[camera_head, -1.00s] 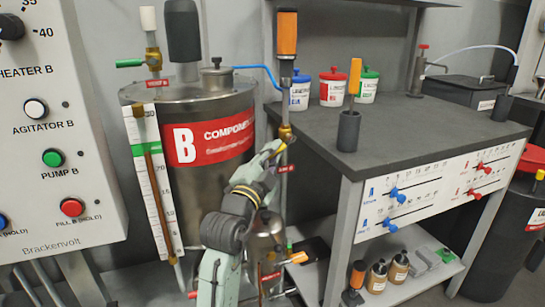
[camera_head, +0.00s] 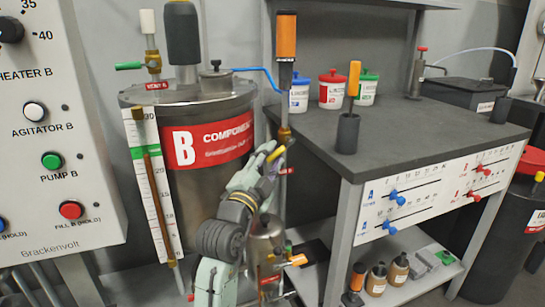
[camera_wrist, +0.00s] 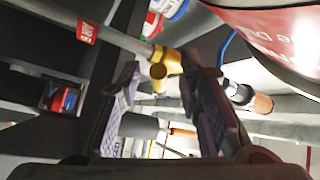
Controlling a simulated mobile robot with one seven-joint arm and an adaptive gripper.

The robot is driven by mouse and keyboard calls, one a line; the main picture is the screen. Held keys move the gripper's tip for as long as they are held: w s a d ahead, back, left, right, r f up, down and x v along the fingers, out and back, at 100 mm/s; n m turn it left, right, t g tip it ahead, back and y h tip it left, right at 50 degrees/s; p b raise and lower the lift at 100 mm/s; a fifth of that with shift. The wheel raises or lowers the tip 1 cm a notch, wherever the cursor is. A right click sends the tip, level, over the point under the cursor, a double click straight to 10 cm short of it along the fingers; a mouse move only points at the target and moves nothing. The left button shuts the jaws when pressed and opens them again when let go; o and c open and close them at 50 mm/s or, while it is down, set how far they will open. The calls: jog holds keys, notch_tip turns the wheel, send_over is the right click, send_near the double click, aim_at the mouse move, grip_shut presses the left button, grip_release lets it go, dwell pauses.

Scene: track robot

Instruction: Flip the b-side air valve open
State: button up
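The b-side air valve (camera_head: 284,133) is a brass fitting on the thin vertical pipe right of the B tank, with a yellow lever (camera_head: 277,153) sticking out from it. A red tag (camera_head: 285,171) hangs below on the pipe. In the wrist view the brass valve body (camera_wrist: 170,60) sits just beyond my fingertips, with the yellow lever (camera_wrist: 158,72) pointing toward the camera. My gripper (camera_head: 270,157) is at the lever in the head view. In the wrist view my gripper (camera_wrist: 165,85) is open, its two fingers on either side of the lever, with gaps showing.
The B tank (camera_head: 207,175) stands close left of the pipe. The grey workbench (camera_head: 420,140) with lidded tubs and an orange-handled tool (camera_head: 353,80) is close right. An orange-and-black piece (camera_head: 286,40) tops the pipe.

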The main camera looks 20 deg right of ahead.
jog(key=v, duration=1.1)
